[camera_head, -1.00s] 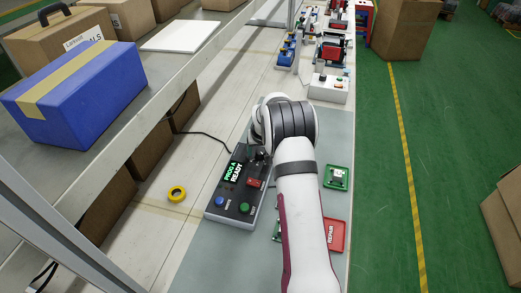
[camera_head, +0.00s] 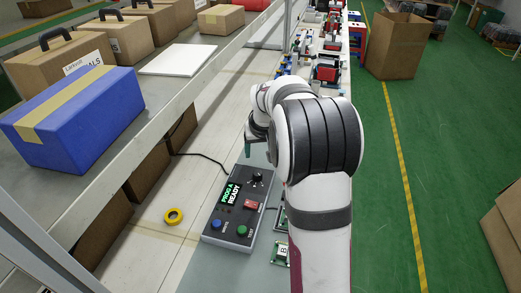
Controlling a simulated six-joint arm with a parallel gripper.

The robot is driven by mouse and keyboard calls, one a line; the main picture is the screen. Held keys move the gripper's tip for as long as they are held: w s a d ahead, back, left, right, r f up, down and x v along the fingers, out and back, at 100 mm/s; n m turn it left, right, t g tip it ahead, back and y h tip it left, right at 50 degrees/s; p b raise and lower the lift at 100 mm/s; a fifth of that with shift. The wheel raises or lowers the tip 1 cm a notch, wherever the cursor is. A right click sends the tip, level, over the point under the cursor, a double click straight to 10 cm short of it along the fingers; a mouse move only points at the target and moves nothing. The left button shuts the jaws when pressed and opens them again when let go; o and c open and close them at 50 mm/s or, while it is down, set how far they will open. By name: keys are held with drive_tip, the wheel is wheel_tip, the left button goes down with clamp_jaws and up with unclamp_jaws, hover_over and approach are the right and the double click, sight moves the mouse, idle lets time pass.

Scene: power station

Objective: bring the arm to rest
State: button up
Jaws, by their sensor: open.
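My arm reaches up the right of the bench, its white and dark-ringed joints raised large in the picture. My gripper (camera_head: 248,148) shows only in part at the left of the arm's far end, above the back of the control box; the arm hides the rest of it. It is open, and I see nothing held in it. The dark control box (camera_head: 232,238) lies below it, with a lit green display, a blue button, a green button and a red switch. A small green board (camera_head: 281,252) shows beside the arm.
A yellow tape roll (camera_head: 173,216) lies on the bench left of the box. A shelf with a blue carton (camera_head: 75,118) stands at the left. Several devices (camera_head: 325,70) fill the bench's far end.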

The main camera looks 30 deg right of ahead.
idle(0.3)
drive_tip(key=s+a+r+g+y, duration=0.1)
drive_tip(key=s+a+r, duration=0.3)
drive_tip(key=s+a, duration=0.55)
drive_tip(key=s+a+g+y, duration=0.1)
drive_tip(key=s+a, duration=0.3)
drive_tip(key=s, duration=0.4)
drive_tip(key=s+a+f+g, duration=0.1)
drive_tip(key=s+a, duration=0.4)
drive_tip(key=s, duration=0.3)
drive_tip(key=s+a+m+g+y, duration=0.1)
drive_tip(key=s+a, duration=0.4)
drive_tip(key=s, duration=0.4)
drive_tip(key=shift+f+y, duration=0.15)
drive_tip(key=shift+y, duration=0.15)
drive_tip(key=shift+s, duration=0.1)
